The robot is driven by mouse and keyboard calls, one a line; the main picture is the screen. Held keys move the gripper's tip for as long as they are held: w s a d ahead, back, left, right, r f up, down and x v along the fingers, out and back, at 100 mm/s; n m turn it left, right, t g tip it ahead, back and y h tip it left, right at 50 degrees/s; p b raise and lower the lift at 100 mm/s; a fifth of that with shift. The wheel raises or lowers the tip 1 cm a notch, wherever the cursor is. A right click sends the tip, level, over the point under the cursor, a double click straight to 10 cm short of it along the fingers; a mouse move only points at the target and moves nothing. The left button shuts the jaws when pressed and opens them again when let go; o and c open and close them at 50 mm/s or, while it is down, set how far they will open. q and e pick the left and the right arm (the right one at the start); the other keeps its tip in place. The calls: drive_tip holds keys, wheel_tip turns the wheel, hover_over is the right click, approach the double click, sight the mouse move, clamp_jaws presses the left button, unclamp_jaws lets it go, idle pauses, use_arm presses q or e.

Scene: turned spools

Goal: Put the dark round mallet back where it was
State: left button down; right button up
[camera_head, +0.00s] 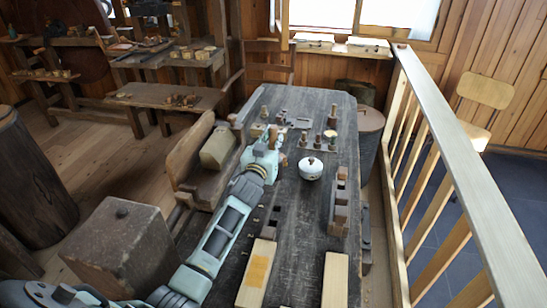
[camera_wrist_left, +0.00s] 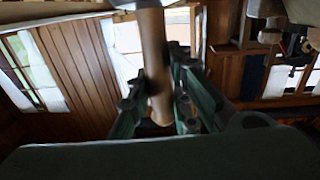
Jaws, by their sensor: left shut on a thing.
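My left gripper (camera_head: 268,152) is over the far left part of the dark workbench (camera_head: 285,205), with its arm reaching in from the lower left. It is shut on a slim brown wooden piece, which looks like the handle of the mallet (camera_head: 273,136) and stands up above the fingers. In the left wrist view the handle (camera_wrist_left: 154,45) runs upright between the green fingers (camera_wrist_left: 160,112), tan with a darker patch. The mallet's dark round head cannot be made out. My right gripper is not in view.
A wooden block tool (camera_head: 340,205) is on the right edge, with pale boards (camera_head: 257,272) in front. A railing (camera_head: 450,150) runs along the right.

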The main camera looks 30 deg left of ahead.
use_arm(q)
drive_tip(key=shift+f, duration=0.2)
wheel_tip(320, 180, down, 4)
drive_tip(key=b, duration=0.3)
drive_tip(key=shift+r+b, duration=0.2)
drive_tip(key=shift+b, duration=0.2)
drive_tip(key=shift+r, duration=0.1)
drive_tip(key=c, duration=1.6)
unclamp_jaws()
drive_tip(key=shift+f, duration=0.2)
